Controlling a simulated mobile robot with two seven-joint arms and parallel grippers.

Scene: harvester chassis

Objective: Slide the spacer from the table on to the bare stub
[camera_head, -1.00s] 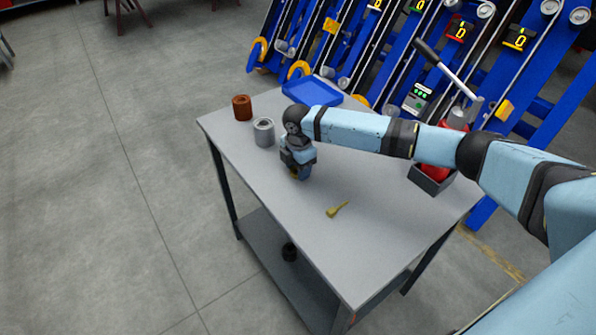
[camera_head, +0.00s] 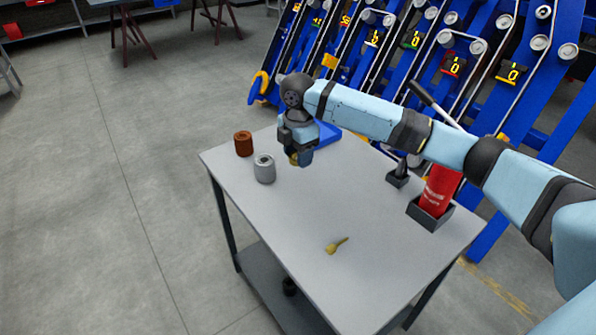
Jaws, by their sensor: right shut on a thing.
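My right gripper (camera_head: 298,162) is above the far part of the grey table (camera_head: 290,215), pointing down. It is shut on a small brass-coloured thing (camera_head: 293,158), probably the spacer, which is mostly hidden by the fingers. The blue harvester chassis (camera_head: 480,95) stands behind the table, with several round pale stub or roller ends (camera_head: 477,47) along its slanted beams. I cannot tell at this size which stub is bare. My left gripper is not in view.
A rust-brown cylinder (camera_head: 243,144) and a grey metal cylinder (camera_head: 264,170) stand left of my gripper. A blue tray (camera_head: 328,137) lies behind it. A red canister (camera_head: 438,190) stands in a dark box at right. A small yellowish tool (camera_head: 337,245) lies on the clear front area.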

